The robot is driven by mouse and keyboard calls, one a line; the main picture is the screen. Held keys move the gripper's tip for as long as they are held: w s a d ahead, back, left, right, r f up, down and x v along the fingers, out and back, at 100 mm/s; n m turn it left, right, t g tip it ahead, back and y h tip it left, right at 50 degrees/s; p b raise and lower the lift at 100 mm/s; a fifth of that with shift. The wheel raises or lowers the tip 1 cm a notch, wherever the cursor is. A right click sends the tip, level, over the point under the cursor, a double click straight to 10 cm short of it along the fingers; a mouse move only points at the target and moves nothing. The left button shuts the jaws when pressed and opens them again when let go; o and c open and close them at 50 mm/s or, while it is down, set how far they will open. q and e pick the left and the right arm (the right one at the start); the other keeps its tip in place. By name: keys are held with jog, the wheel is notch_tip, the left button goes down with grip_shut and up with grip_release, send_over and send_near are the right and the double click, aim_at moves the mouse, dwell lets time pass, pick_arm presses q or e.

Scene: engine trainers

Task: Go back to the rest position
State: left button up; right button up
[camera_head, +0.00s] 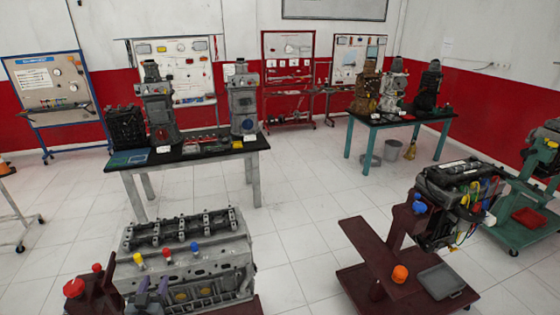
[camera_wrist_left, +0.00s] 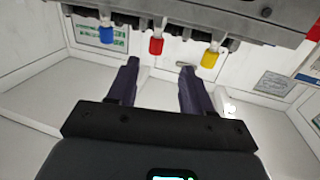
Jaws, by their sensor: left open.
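My left gripper (camera_head: 152,296) shows at the bottom edge of the head view, in front of the near side of a grey engine block (camera_head: 190,258). In the left wrist view its two dark purple fingers (camera_wrist_left: 159,84) are spread apart with nothing between them. The block carries a yellow cap (camera_head: 138,258), a red cap (camera_head: 167,253) and a blue cap (camera_head: 195,247). In the left wrist view the blue (camera_wrist_left: 107,34), red (camera_wrist_left: 156,45) and yellow (camera_wrist_left: 210,58) caps lie beyond the fingertips, apart from them. My right gripper is not in view.
A maroon engine stand (camera_head: 382,260) with an orange knob (camera_head: 399,273) and a grey tray (camera_head: 441,281) stands at right. A black-topped table (camera_head: 190,152) with engine parts is behind the block. White tiled floor (camera_head: 300,205) is clear between them.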

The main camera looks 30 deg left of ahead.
pick_arm(q)
jog(key=s+d+r+m+g+h+p, duration=0.1)
jog(key=d+r+m+h+p, duration=0.2)
jog(key=d, duration=0.9)
jog(key=s+d+m+g+h+p, duration=0.1)
jog(key=s+d+m+h+p, duration=0.3)
jog(key=d, duration=0.8)
jog(key=s+d+r+m+g+h, duration=0.1)
jog(key=s+d+r+g+h, duration=0.1)
jog(key=s+d+g, duration=0.7)
jog(key=s+d, duration=0.3)
jog(key=shift+s+d+h, duration=0.25)
jog(key=shift+d+h, duration=0.05)
jog(key=shift+d, duration=0.1)
